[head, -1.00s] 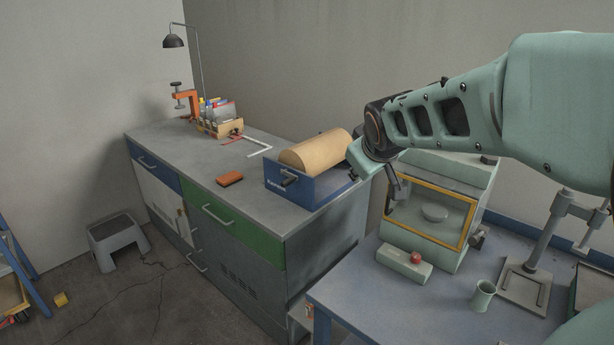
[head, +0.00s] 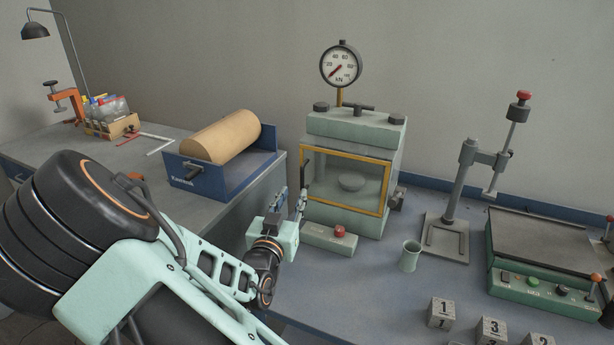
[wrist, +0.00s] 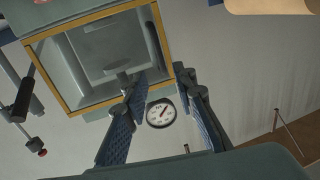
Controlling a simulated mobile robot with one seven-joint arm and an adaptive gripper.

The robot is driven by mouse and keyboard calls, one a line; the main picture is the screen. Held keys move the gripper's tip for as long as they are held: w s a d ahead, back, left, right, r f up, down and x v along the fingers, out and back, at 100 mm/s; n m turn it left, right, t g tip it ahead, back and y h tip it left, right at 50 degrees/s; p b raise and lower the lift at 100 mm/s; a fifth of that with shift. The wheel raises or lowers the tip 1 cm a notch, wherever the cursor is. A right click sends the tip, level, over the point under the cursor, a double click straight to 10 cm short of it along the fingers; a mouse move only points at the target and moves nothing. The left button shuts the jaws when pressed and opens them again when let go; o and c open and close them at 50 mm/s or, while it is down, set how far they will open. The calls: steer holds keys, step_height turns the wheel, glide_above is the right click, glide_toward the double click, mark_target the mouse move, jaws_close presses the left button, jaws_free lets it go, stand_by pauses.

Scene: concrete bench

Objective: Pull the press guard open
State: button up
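The press (head: 357,130) is a pale green machine with a dial gauge on top. Its guard (head: 388,198) is a clear panel in a yellow frame and looks closed across the front. A dark upright handle (head: 305,165) shows by the guard's left edge in the head view. My gripper (head: 292,200) is just left of the guard, near the handle's lower end. In the wrist view my gripper (wrist: 157,80) is open, its two blue-padded fingers apart, with the guard's frame (wrist: 163,40) close to the fingertips. I cannot tell whether a finger touches the handle.
A control box with a red button (head: 339,231) sits before the press. A green cup (head: 410,256), a grey stand (head: 455,200) and a green plate machine (head: 545,265) are to the right. Numbered blocks (head: 441,313) lie in front. A blue holder with a brown roll (head: 222,137) is left.

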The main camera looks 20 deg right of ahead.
mark_target(302, 177)
steer(key=x, duration=1)
steer(key=shift+w+d, duration=0.2)
steer(key=shift+w, duration=0.05)
jaws_close()
